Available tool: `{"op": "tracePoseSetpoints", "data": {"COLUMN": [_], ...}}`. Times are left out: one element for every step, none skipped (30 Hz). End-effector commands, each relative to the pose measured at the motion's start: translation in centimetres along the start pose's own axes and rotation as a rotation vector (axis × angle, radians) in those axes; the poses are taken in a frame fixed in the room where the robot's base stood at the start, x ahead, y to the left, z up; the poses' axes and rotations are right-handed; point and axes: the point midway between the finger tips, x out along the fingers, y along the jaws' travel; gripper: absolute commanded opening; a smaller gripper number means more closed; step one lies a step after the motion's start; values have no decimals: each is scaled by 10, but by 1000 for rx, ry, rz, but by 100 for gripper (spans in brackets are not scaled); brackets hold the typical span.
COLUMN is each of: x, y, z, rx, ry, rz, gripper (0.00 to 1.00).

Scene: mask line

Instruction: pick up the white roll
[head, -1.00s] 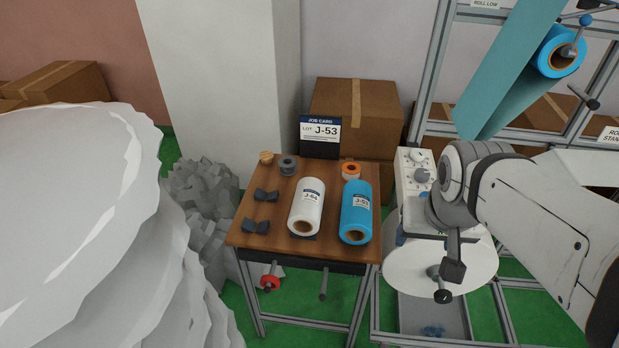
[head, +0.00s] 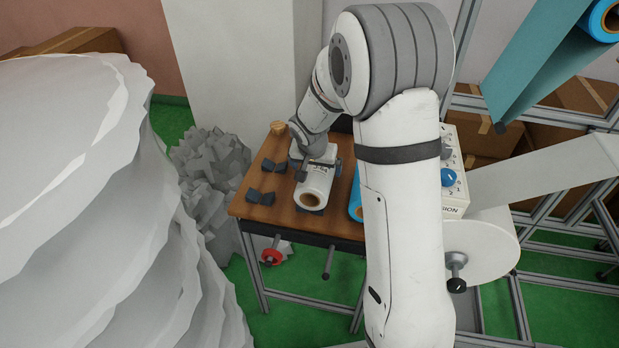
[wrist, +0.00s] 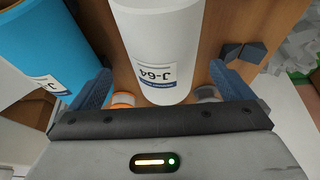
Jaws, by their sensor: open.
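The white roll (head: 315,184) lies on the wooden table, its brown core end toward the table's front edge. In the wrist view the white roll (wrist: 158,40) carries a label reading J-64 and lies between my two fingers. My gripper (head: 318,172) is over the rear part of the roll, one finger on each side. In the wrist view my gripper (wrist: 152,88) is open, with gaps between its blue fingers and the roll. Whether the fingers touch the table is hard to tell.
A blue roll (wrist: 45,50) lies close beside one finger; in the head view the blue roll (head: 355,197) is mostly behind my arm. Dark cradle blocks (head: 262,197) sit left of the white roll. An orange-rimmed tape roll (wrist: 122,99) and a grey one (wrist: 207,94) lie near the fingers.

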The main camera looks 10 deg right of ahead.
Motion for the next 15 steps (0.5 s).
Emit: {"op": "tracePoseSetpoints", "data": {"x": [5,8,11,15,18,21,24,26,30,32,36,42,45,50,54], "y": [-2,-2,-2,-3,-3,-3,-4,-4,-4,-4,-3,-3,-3,-3,-3], "z": [1,1,1,1,1,1,1,1,1,0,0,0,-1,-1,-2], "rx": [-2,-3,-3,-4,-5,-5,-6,-5,-5,-6,-7,-6,-6,-7,-5], "ry": [-1,-1,-2,-2,-2,-1,-1,-2,-3,-3,-3,-4,-4,-4,-3], "rz": [0,0,0,0,0,-1,-1,-1,-1,-1,-1,-1,0,0,-1], "gripper": [100,100,100,100,100,100,100,100,100,100,100,100,100,100,100]}}
